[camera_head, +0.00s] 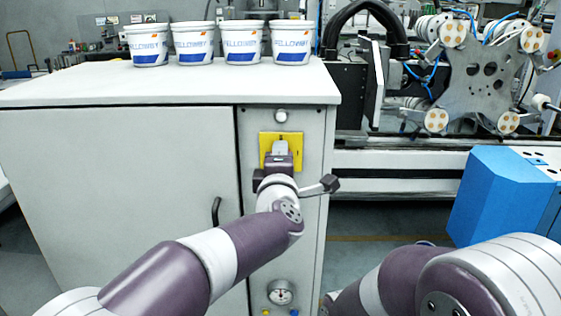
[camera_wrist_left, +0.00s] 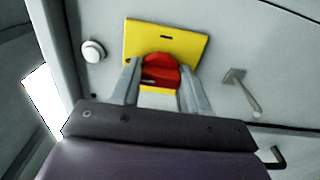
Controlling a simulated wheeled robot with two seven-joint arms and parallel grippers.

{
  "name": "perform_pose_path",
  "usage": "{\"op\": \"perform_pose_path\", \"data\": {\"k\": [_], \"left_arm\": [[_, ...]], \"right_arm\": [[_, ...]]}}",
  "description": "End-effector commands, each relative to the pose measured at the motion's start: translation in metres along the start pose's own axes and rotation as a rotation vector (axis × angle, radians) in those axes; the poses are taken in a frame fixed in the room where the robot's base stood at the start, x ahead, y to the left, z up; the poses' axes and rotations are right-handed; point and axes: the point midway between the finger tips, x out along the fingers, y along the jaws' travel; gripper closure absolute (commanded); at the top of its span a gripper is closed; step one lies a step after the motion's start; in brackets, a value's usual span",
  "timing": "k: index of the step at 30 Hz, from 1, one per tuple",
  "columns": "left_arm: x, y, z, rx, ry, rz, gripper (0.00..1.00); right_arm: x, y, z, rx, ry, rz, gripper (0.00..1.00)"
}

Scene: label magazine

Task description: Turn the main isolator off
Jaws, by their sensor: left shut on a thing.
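The main isolator is a red rotary handle (camera_wrist_left: 161,69) on a yellow plate (camera_head: 266,140) on the front of the white cabinet. In the left wrist view the yellow plate (camera_wrist_left: 192,46) shows behind the red handle. My left gripper (camera_head: 280,148) is at the plate and hides the handle in the head view. In the left wrist view my left gripper's fingers (camera_wrist_left: 158,84) stand on both sides of the red handle, shut on it. The right arm shows at the bottom right of the head view, but its gripper is not in view.
Several white buckets (camera_head: 194,43) stand on the cabinet top. A black door handle (camera_head: 216,211) is to the left. A blue box (camera_head: 500,195) stands at the right.

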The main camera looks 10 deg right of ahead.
Motion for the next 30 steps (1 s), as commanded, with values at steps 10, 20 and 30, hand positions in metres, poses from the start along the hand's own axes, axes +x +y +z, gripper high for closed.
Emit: {"op": "perform_pose_path", "data": {"k": [10,20,30], "left_arm": [[0.000,-0.001,0.000,-0.001,0.000,-0.001,0.30],[-0.022,0.000,0.001,0.000,-0.002,0.000,0.30],[-0.107,0.000,0.001,0.000,-0.002,-0.001,0.30]], "right_arm": [[0.000,0.000,0.000,0.000,0.000,0.000,0.57],[0.001,0.000,0.000,0.000,0.000,0.000,0.57],[-0.003,0.000,0.000,0.000,0.000,0.000,0.57]]}}
